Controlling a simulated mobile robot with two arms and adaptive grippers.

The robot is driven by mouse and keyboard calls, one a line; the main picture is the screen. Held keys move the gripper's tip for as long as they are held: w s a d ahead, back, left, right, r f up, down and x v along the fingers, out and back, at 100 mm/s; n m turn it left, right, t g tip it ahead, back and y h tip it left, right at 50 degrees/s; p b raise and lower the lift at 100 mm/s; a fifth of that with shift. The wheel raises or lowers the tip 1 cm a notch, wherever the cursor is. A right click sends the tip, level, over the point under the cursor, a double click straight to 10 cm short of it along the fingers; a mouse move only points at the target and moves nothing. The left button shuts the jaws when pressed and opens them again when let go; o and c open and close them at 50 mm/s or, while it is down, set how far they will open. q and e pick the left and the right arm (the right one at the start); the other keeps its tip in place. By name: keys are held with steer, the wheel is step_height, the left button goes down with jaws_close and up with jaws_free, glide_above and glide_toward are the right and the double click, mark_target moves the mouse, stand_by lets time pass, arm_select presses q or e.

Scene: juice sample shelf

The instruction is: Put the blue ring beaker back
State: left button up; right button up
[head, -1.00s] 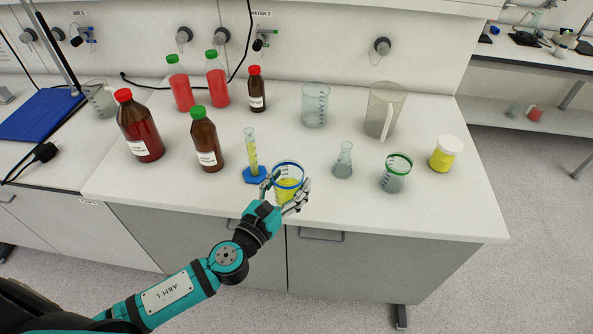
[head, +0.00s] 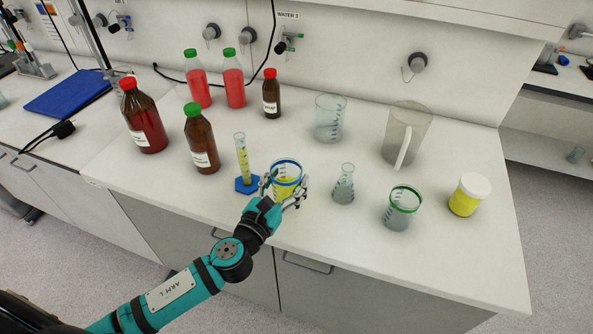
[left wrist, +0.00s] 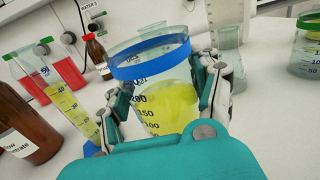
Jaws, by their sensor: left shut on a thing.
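The blue ring beaker (head: 287,177) holds yellow liquid and stands upright at the front of the white bench in the head view. My left gripper (head: 284,194) is shut on it, with a finger on each side of the glass. In the left wrist view the beaker (left wrist: 165,100) fills the middle, its blue ring (left wrist: 150,57) near the top, between the fingers of my gripper (left wrist: 168,96). Whether its base touches the bench is hidden by the gripper. My right gripper does not show.
A measuring cylinder on a blue foot (head: 246,184) stands close left of the beaker. A small flask (head: 344,188) and a green ring beaker (head: 402,210) stand to the right. Brown bottles (head: 201,145), a large beaker (head: 329,122) and a jug (head: 409,130) stand behind.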

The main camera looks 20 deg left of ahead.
mark_target(291, 174)
arm_select(q)
steer(key=w, duration=0.5)
steer(key=shift+w+d+f, duration=0.2)
steer(key=shift+w+d, duration=0.05)
steer(key=shift+w, duration=0.1)
steer(key=shift+w+f, duration=0.25)
steer(key=shift+w, duration=0.25)
step_height(291, 174, down, 3)
steer(key=shift+f+b, duration=0.1)
steer(key=shift+b, duration=0.5)
steer(key=shift+f, duration=0.1)
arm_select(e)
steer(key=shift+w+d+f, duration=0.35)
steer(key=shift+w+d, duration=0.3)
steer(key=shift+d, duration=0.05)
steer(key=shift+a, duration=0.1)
arm_select(q)
steer(key=shift+f, duration=0.1)
steer(key=o, duration=1.4)
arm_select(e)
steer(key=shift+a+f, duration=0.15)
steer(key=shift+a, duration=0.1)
